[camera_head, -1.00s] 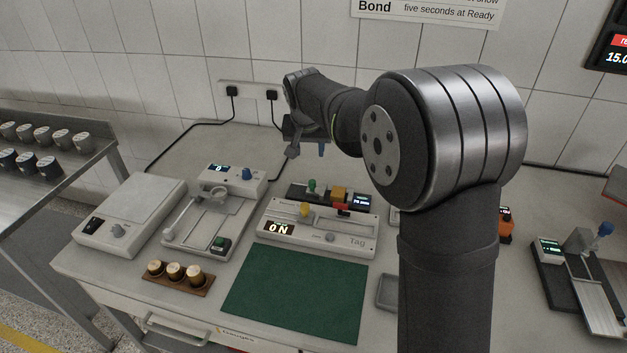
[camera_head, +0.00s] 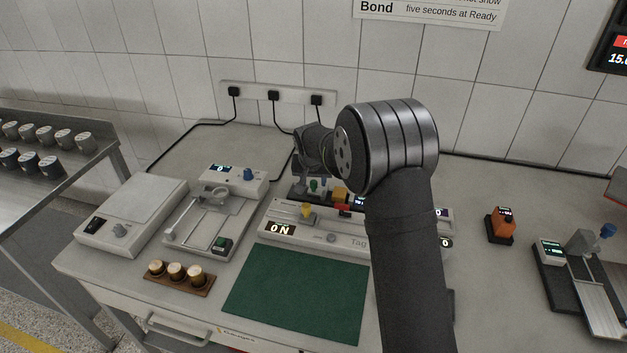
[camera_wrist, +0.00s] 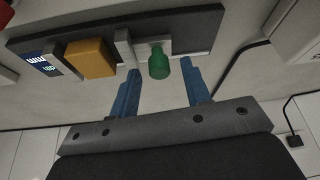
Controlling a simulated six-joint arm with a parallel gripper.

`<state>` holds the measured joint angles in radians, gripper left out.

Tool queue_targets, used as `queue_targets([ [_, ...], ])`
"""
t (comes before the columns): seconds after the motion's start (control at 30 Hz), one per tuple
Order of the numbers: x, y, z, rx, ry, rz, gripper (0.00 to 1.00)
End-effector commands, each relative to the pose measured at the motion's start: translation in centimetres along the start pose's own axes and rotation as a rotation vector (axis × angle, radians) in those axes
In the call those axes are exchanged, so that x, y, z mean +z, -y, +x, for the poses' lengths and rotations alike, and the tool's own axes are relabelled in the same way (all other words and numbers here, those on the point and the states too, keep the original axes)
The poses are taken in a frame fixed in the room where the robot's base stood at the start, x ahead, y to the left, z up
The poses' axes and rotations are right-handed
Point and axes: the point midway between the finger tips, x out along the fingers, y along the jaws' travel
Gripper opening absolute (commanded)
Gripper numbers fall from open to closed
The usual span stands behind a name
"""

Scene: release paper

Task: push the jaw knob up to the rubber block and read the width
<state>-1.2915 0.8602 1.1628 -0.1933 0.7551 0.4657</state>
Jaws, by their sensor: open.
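The green jaw knob (camera_wrist: 159,63) stands on the black width gauge (camera_wrist: 205,30), on a sliding jaw piece.
A grey-white instrument (camera_head: 345,240) with a yellow knob, reading "0 N", stands in front of the gauge. A green mat (camera_head: 295,295) lies clear before it. Another machine (camera_head: 212,215) is to the left. The wall and plugs (camera_head: 273,97) are behind.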

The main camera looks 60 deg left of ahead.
Motion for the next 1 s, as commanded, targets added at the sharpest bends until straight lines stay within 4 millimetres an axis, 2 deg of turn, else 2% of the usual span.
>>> queue_targets([
  [0.3, 0.0, 0.0, 0.2, 0.000, 0.000, 0.000, 0.41],
  [0.5, 0.0, 0.0, 0.2, 0.000, 0.000, 0.000, 0.02],
  [0.53, 0.0, 0.0, 0.2, 0.000, 0.000, 0.000, 0.00],
  [0.77, 0.1, -0.6, 0.2, 0.001, 0.000, 0.001, 0.00],
  [1.0, 0.6, -4.0, 0.0, 0.001, 0.003, 0.002, 0.00],
])
